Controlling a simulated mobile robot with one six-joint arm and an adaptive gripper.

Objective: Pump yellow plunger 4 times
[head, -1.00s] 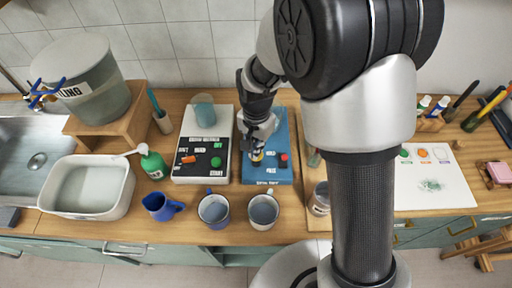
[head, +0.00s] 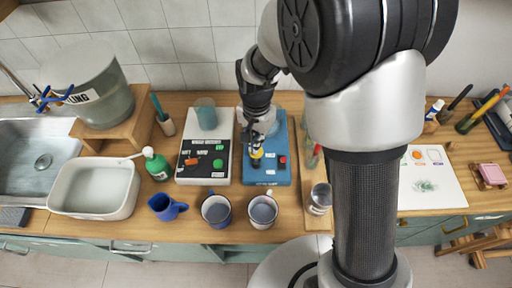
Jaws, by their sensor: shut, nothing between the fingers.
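The yellow plunger (head: 257,154) stands on a blue panel (head: 266,197) that also bears a red button (head: 282,160) and small white labels. My gripper (head: 256,148) is shut and empty, pointing down directly over the yellow plunger. The fingertips are at or just above its top; I cannot tell whether they touch. The gripper hides part of the plunger and of the panel's back half.
A black and white panel (head: 204,158) with red and green controls lies just left. Mugs stand in front: a blue one (head: 161,205), and two grey-filled ones (head: 216,209), (head: 263,209). A clear jar (head: 320,198) is to the right. A white basin (head: 97,187) is left.

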